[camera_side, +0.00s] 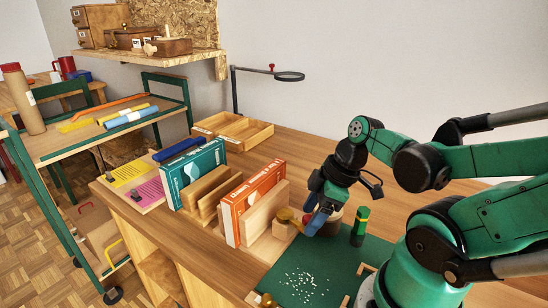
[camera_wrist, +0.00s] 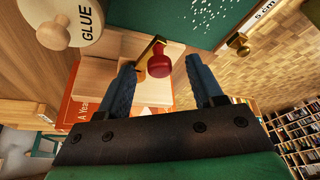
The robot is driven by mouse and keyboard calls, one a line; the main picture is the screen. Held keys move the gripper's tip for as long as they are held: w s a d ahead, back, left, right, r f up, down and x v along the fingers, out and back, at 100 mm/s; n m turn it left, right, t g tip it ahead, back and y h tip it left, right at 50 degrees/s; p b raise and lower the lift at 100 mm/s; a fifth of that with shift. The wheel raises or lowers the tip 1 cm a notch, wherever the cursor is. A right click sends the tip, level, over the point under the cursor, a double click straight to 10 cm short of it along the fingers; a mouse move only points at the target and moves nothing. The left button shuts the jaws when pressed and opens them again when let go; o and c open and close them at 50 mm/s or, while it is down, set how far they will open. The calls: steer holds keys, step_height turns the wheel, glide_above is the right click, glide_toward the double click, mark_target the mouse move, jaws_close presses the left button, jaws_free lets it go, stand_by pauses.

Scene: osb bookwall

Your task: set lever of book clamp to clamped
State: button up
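The book clamp is a set of pale wooden blocks and boards (camera_side: 264,222) standing against an orange book (camera_side: 258,195) on the bench. Its lever is a brass bar with a red knob (camera_wrist: 159,64) in the wrist view. My gripper (camera_wrist: 161,66) is open, with blue fingers on either side of the red knob and a gap on the right. I cannot tell whether the left finger touches the knob or bar. In the side view my gripper (camera_side: 314,222) points down beside the clamp and hides most of the lever.
A glue pot (camera_wrist: 90,22) with a wooden knob is close by. A green cylinder (camera_side: 360,227) stands upright right of my gripper. A green mat (camera_side: 335,262) with white bits lies in front. A teal book (camera_side: 196,170) stands further left, and a wooden tray (camera_side: 235,132) lies behind.

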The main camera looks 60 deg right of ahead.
mark_target(300, 226)
steer(key=shift+r, duration=0.1)
steer(key=shift+v, duration=2.75)
steer(key=shift+w, duration=0.1)
steer(key=w+m, duration=0.1)
steer(key=w+a+h, duration=0.1)
steer(key=w+m, duration=0.1)
steer(key=w, duration=0.1)
steer(key=shift+a+f+m+t+h, duration=0.25)
steer(key=shift+m+t+h, duration=0.05)
steer(key=w+a+r+m+t, duration=0.1)
steer(key=w+a+m+t, duration=0.1)
steer(key=w+a+m, duration=0.1)
steer(key=shift+w+a+m+t+h, duration=0.3)
steer(key=shift+w+a+h, duration=0.1)
steer(key=shift+w+a, duration=0.5)
